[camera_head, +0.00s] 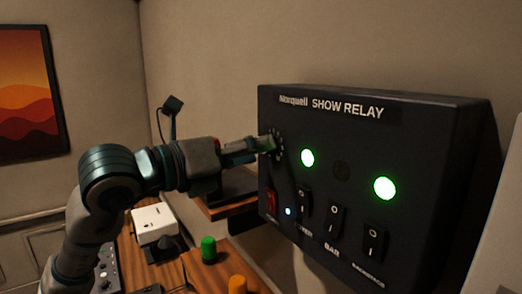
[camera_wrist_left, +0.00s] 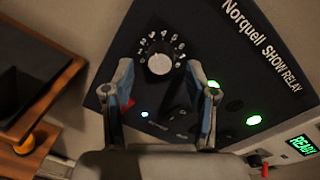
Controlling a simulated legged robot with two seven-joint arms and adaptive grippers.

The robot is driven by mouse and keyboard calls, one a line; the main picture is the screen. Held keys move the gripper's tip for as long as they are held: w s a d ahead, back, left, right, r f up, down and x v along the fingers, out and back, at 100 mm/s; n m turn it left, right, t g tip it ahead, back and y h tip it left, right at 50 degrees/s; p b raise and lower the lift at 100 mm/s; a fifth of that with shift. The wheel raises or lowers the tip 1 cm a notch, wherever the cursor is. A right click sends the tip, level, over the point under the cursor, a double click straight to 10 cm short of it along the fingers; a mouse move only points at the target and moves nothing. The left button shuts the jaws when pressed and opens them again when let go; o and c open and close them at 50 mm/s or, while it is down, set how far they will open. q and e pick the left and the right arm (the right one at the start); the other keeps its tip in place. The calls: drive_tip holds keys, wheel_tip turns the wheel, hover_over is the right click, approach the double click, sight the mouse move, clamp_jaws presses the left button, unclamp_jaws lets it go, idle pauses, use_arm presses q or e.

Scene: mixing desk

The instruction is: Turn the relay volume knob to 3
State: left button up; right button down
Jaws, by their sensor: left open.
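The relay volume knob is a round pale knob (camera_wrist_left: 159,64) in the wrist view, ringed by white numbers on the black Norquell SHOW RELAY box (camera_head: 350,130). Its pointer is too small to read. In the head view, the gripper mostly hides the knob, and only part of its number dial (camera_head: 280,147) shows. My left gripper (camera_head: 268,143) reaches in from the left at the dial. In the wrist view, my left gripper (camera_wrist_left: 160,70) is open, with one finger on each side of the knob. I cannot tell whether the fingers touch it. My right gripper is not in view.
Below the dial are a red switch (camera_head: 272,201) and several black rocker switches (camera_head: 334,220). Two green lights (camera_head: 307,158) glow on the box. A white device (camera_head: 154,225), a green cap (camera_head: 208,250) and an orange cap (camera_head: 238,285) stand on the wooden desk.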

use_arm(q)
drive_tip(key=v, duration=1)
drive_tip(key=shift+w+a, duration=0.25)
drive_tip(key=shift+w, duration=0.05)
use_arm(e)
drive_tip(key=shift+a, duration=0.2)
use_arm(q)
drive_tip(key=shift+d, duration=0.1)
drive_tip(key=s+a+m+g+h, duration=0.1)
drive_tip(key=s+a+m+g, duration=0.1)
drive_tip(key=a+m, duration=0.7)
drive_tip(key=w+d+p, duration=0.1)
drive_tip(key=w+d, duration=0.2)
drive_tip(key=d, duration=0.2)
drive_tip(key=w+d+m+p, duration=0.1)
drive_tip(key=w+d+p, duration=0.1)
drive_tip(key=d, duration=0.4)
drive_tip(key=w+d+m+p, duration=0.1)
drive_tip(key=w+d, duration=0.2)
drive_tip(key=d, duration=0.3)
drive_tip(key=shift+w+d, duration=0.1)
drive_tip(key=shift+w, duration=0.2)
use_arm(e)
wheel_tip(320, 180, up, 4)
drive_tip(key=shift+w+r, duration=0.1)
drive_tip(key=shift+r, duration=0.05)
use_arm(q)
drive_tip(key=shift+s+d, duration=0.1)
drive_tip(key=shift+d, duration=0.05)
clamp_jaws()
